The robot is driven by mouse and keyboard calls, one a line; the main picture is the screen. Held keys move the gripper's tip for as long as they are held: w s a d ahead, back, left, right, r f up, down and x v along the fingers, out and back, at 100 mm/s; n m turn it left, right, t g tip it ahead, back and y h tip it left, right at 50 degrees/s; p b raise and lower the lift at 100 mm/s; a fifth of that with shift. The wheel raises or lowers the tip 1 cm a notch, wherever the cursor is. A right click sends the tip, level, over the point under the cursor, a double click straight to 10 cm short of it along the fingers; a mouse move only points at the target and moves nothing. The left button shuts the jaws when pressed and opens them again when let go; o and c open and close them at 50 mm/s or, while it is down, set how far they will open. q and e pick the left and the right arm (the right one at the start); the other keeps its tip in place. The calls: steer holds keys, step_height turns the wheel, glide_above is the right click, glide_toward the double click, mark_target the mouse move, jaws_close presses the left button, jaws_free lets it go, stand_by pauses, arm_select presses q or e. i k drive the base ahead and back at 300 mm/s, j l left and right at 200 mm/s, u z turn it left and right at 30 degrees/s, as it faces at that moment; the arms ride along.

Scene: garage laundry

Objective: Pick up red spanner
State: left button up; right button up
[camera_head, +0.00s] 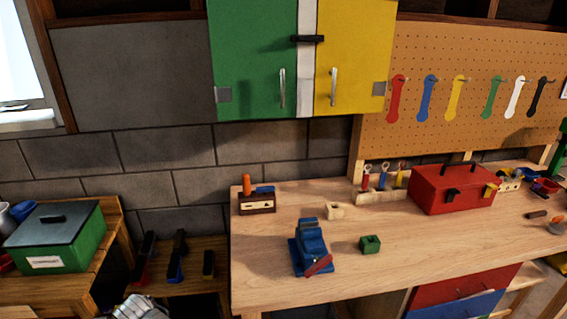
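A tool with a red handle and a metal ring-like end (366,179), which looks like the red spanner, stands upright in a pale wooden rack (372,198) on the workbench, left of the red toolbox. A blue-handled tool (383,179) and a yellow-handled one (400,179) stand beside it in the same rack. On the pegboard above is a flat red spanner shape (397,99) at a small hook; I cannot tell whether it is a painted outline or a real tool. Neither of my grippers can be made out.
A red toolbox (450,190) is right of the rack. A blue vise (311,247), a green block (370,245) and a small wooden block (334,211) stand on the workbench (270,284). A grey-white item (140,309), unclear, is cut off at the bottom edge. Bench front is mostly bare.

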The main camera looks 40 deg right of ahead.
mark_target(366, 177)
steer(key=z, duration=2)
steer(key=l+z, duration=0.25)
steer(key=l, duration=0.25)
steer(key=l+z, duration=0.2)
steer(key=l, duration=0.25)
steer(key=i+l+z, duration=0.25)
steer(key=l, duration=0.2)
steer(key=k, duration=0.1)
